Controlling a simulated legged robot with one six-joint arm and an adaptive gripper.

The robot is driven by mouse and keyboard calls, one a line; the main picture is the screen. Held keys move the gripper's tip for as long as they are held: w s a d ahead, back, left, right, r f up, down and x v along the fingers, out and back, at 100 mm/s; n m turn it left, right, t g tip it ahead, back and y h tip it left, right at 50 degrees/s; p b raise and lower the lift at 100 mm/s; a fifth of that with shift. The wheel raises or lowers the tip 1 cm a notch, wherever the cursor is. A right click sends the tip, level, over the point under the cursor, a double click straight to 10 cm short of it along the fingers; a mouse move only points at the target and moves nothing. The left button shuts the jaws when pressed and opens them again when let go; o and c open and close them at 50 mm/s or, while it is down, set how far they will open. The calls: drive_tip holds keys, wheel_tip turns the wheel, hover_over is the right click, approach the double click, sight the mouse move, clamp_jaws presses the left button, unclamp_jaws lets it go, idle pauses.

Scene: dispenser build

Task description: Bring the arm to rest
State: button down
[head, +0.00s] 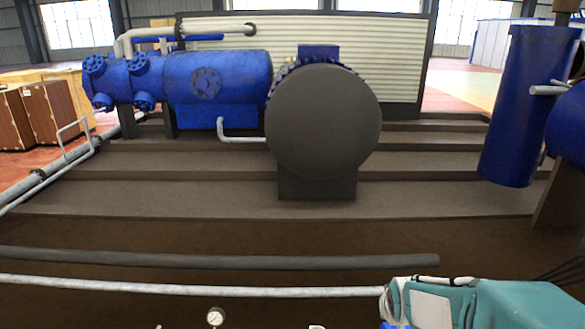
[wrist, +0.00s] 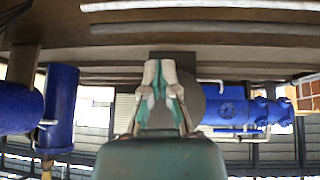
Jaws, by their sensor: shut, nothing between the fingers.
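My gripper (wrist: 160,66) shows in the wrist view, with pale fingers and teal parts beyond a teal housing. Its fingers are together, with nothing seen between them. The wrist view is upside down, with the floor at the top. In the head view, a teal and white part of my arm sits at the bottom right corner. My gripper's fingers cannot be clearly made out there. No object is being touched.
A big dark round tank end (head: 323,122) and blue vessels (head: 217,80) stand on stepped floor ahead. A blue cylinder (head: 525,110) is at right. Two pipes (head: 200,258) cross the foreground. A gauge (head: 215,317) shows at the bottom edge. Wooden crates (head: 48,106) stand at left.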

drive_tip(key=s+a+r, duration=0.2)
drive_tip(key=s+r, duration=0.3)
drive_tip(key=s, duration=0.4)
drive_tip(key=s+a+r+g+y, duration=0.1)
drive_tip(key=s+a+r, duration=0.1)
drive_tip(key=s+r, duration=0.4)
drive_tip(key=s, duration=0.3)
drive_tip(key=shift+a+r, duration=0.3)
drive_tip(key=shift+a, duration=0.05)
drive_tip(key=shift+s, duration=0.1)
